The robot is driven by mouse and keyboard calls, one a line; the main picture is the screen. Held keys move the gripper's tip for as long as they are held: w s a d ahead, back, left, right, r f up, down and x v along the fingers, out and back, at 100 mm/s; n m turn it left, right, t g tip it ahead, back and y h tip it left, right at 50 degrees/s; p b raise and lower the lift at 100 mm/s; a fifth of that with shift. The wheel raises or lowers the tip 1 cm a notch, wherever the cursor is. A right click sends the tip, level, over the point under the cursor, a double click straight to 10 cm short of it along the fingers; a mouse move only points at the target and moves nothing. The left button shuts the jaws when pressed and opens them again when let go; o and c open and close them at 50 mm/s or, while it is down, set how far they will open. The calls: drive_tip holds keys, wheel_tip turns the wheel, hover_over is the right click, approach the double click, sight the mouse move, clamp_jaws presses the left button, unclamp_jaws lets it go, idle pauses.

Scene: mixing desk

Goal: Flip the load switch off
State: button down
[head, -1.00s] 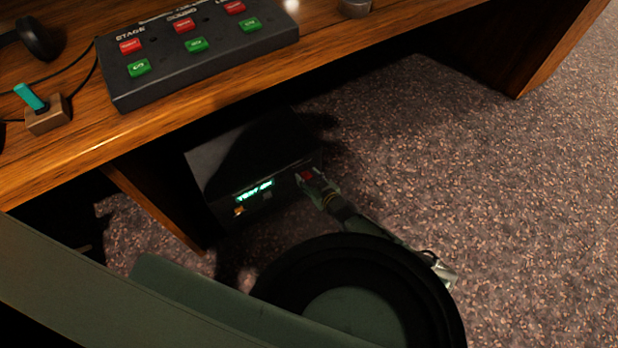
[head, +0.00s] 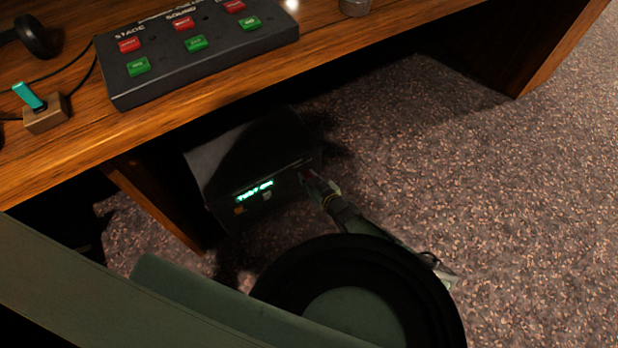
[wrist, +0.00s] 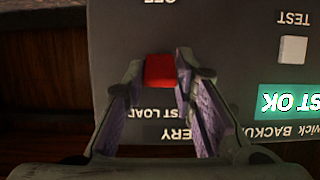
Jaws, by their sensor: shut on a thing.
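The load switch is a red rocker (wrist: 160,71) on the dark front panel of a box. In the wrist view the panel's writing is upside down, with "TEST LOAD" below the rocker and "OFF" above it. My gripper (wrist: 161,62) has one finger at each side of the rocker and is shut on it. In the head view the gripper (head: 320,184) is at the right end of the box's front (head: 254,192), and the fingers partly cover the red rocker (head: 305,177). The rocker's exact tilt cannot be told.
A lit green display (head: 254,191) and a pale button (head: 267,196) marked "TEST" are on the same panel. The box stands on carpet under a wooden desk (head: 230,93), beside a wooden upright (head: 155,203). Open carpet (head: 480,190) lies to the right.

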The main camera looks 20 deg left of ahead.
drive_tip(key=t+y+b, duration=0.1)
drive_tip(key=b, duration=0.2)
drive_tip(key=f+t+y+b, duration=0.1)
drive_tip(key=b, duration=0.3)
drive_tip(key=f+t+y+b, duration=0.1)
drive_tip(key=y+b, duration=0.1)
drive_tip(key=b, duration=0.2)
drive_tip(key=shift+s+d+f, duration=0.1)
drive_tip(key=shift+d+f, duration=0.1)
drive_tip(key=shift+d, duration=0.05)
drive_tip(key=shift+r, duration=0.15)
drive_tip(key=c, duration=1.3)
unclamp_jaws()
drive_tip(key=shift+r, duration=0.1)
wheel_tip(320, 180, up, 10)
drive_tip(key=shift+f, duration=0.1)
